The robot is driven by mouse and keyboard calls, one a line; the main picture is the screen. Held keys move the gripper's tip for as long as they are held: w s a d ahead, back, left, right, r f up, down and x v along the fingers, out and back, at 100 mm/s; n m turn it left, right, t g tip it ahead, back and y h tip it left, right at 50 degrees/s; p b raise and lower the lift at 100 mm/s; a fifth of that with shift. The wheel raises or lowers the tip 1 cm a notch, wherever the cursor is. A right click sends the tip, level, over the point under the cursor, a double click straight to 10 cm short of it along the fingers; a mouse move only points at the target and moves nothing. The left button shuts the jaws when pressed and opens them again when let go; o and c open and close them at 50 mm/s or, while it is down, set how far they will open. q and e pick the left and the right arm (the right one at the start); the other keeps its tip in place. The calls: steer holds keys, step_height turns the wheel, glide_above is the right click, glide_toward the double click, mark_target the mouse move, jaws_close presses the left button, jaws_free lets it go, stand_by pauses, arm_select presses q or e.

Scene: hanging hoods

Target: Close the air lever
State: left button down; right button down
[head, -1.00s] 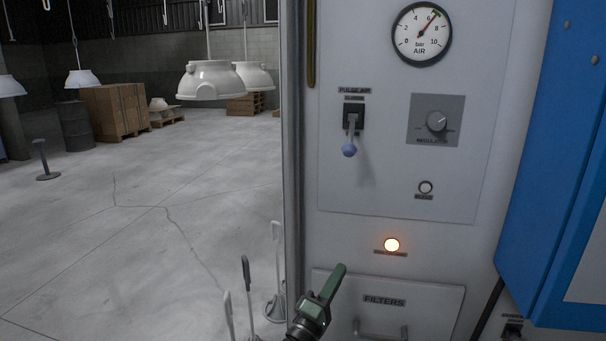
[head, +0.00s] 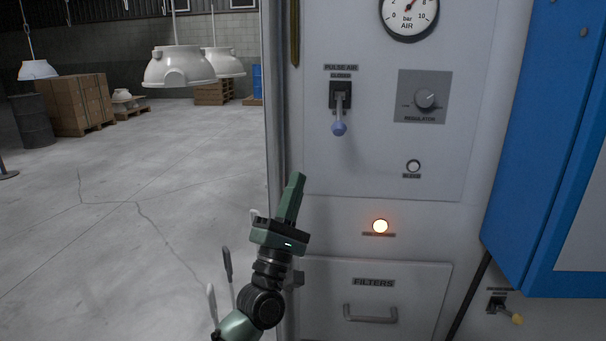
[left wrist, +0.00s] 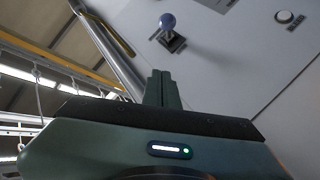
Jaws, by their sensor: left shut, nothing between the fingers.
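The air lever (head: 339,114) is a short lever with a blue ball knob on a black plate under the label "PULSE AIR" on the grey panel. It points out and down from its plate in the head view. Its blue knob (left wrist: 168,20) also shows in the left wrist view, beyond my fingertips. My left gripper (head: 295,180) is shut and empty, its fingers pointing up, below and left of the lever and apart from it. Its shut fingers (left wrist: 162,76) also show in the left wrist view. My right gripper is not in view.
A pressure gauge (head: 409,14), a regulator knob (head: 425,98), a white button (head: 413,166) and a lit orange lamp (head: 380,226) are on the panel. A filters drawer (head: 373,305) is below. A blue cabinet (head: 545,150) stands out at right. Open floor lies left.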

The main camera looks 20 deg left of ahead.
mark_target(339, 113)
arm_select(q)
steer(key=w+d+r+p, duration=0.3)
steer(key=w+r+p, duration=0.1)
steer(key=r, duration=0.3)
steer(key=shift+w+d+r, duration=0.35)
steer(key=shift+w+d, duration=0.05)
steer(key=shift+w, duration=0.1)
steer(key=shift+p, duration=0.3)
